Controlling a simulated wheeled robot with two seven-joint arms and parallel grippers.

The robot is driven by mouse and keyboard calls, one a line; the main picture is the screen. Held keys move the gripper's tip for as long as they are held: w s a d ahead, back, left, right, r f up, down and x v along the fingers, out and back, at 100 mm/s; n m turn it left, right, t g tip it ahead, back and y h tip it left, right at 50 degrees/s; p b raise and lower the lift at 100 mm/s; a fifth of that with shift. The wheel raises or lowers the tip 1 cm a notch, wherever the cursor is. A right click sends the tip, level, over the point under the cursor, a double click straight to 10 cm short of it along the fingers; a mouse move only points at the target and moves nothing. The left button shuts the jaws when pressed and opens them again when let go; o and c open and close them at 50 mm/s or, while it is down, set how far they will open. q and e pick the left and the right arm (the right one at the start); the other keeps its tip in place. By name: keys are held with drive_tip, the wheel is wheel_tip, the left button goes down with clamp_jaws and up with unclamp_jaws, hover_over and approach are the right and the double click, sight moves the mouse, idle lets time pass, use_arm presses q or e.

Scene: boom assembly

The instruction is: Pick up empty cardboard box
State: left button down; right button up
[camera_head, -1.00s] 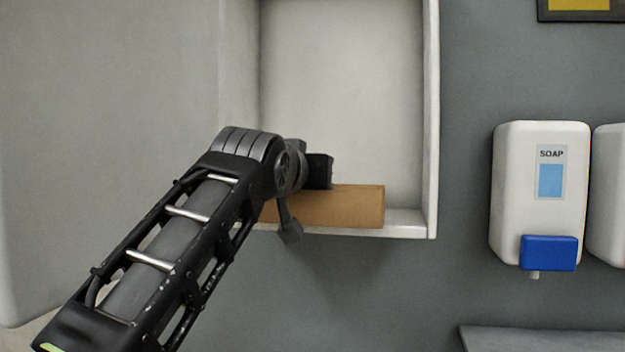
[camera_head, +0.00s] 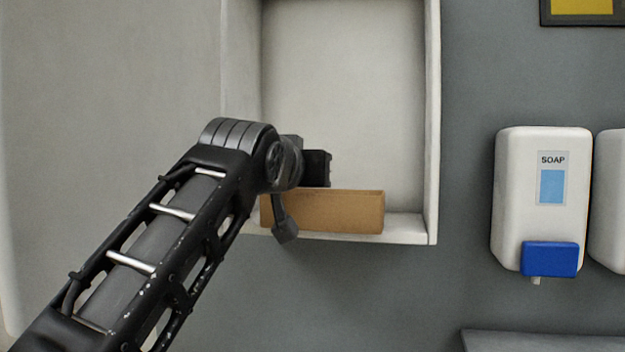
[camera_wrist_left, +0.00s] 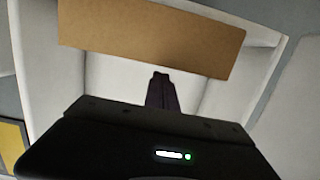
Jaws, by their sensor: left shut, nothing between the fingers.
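The brown cardboard box (camera_head: 330,211) sits on the bottom shelf of the open white cabinet (camera_head: 408,228), near its front edge. In the left wrist view the box (camera_wrist_left: 150,35) spans the top of the picture. My left gripper (camera_head: 318,168) is at the box's upper left side in the head view, partly hidden behind my own wrist. In the wrist view its fingers (camera_wrist_left: 161,92) are closed together with nothing between them, close to the box. I cannot tell whether they touch it. The box's left end is hidden by my arm. My right gripper is not in view.
The cabinet's right side wall (camera_head: 432,120) stands just right of the box. A white soap dispenser (camera_head: 541,200) with a blue lever hangs on the grey wall to the right. A grey surface edge (camera_head: 540,341) shows at the lower right. The cabinet's upper interior is empty.

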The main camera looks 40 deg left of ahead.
use_arm(q)
drive_tip(key=f+b+v, duration=0.1)
drive_tip(key=b+v, duration=0.1)
drive_tip(key=v, duration=0.7)
drive_tip(key=shift+s+f, duration=0.25)
drive_tip(key=shift+f, duration=0.05)
drive_tip(key=c, duration=2.2)
unclamp_jaws()
